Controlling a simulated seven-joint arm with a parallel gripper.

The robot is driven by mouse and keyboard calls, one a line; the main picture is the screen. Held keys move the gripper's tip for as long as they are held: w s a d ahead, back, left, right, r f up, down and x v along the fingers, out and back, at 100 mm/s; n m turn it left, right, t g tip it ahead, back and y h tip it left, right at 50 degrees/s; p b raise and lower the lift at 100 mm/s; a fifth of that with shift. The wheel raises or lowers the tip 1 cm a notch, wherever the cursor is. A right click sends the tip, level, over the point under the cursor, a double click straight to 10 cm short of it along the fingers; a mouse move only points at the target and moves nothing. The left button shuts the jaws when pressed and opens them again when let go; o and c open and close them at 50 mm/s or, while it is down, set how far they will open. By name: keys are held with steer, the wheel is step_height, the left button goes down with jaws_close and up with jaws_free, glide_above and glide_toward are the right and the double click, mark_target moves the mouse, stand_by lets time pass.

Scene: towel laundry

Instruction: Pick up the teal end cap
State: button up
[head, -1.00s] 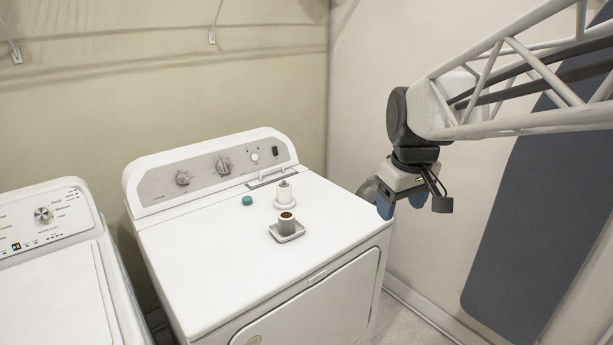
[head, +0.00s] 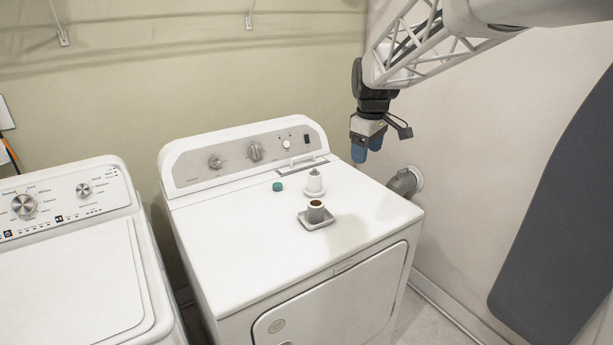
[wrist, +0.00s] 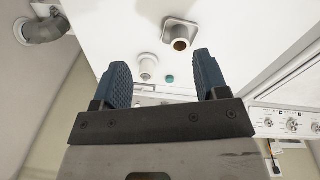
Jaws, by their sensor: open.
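The teal end cap (head: 278,187) is a small short cylinder on the white top of the dryer (head: 245,255), just left of a white stepped piece and in front of the control panel. In the wrist view the teal end cap (wrist: 169,79) shows between the two finger tips, some distance beyond them. My gripper (head: 365,146) is in the air above the dryer's right rear edge, to the right of and higher than the cap. Its blue fingers are apart and empty in the wrist view (wrist: 163,75).
The white stepped piece (head: 314,183) stands close right of the cap. A washer (head: 75,270) is at left. A grey vent pipe (head: 403,182) comes from the right wall.

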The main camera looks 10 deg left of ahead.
steer(key=w+a+f+n, duration=0.3)
steer(key=w+a+f, duration=0.1)
steer(key=w+a, duration=0.3)
steer(key=w+a+f+n, duration=0.2)
steer(key=w+a+f, duration=0.1)
steer(key=w+a, duration=0.35)
steer(key=n+g, duration=0.1)
steer(key=n, duration=0.4)
glide_toward(279, 184)
steer(key=shift+d+f, duration=0.4)
steer(key=shift+f, duration=0.05)
steer(key=shift+w+a+f, duration=0.15)
steer(key=shift+a+f, duration=0.25)
steer(key=shift+a, duration=0.1)
steer(key=shift+f, duration=0.1)
steer(key=shift+f, duration=1.2)
steer(key=shift+f, duration=0.1)
steer(key=shift+f, duration=2.5)
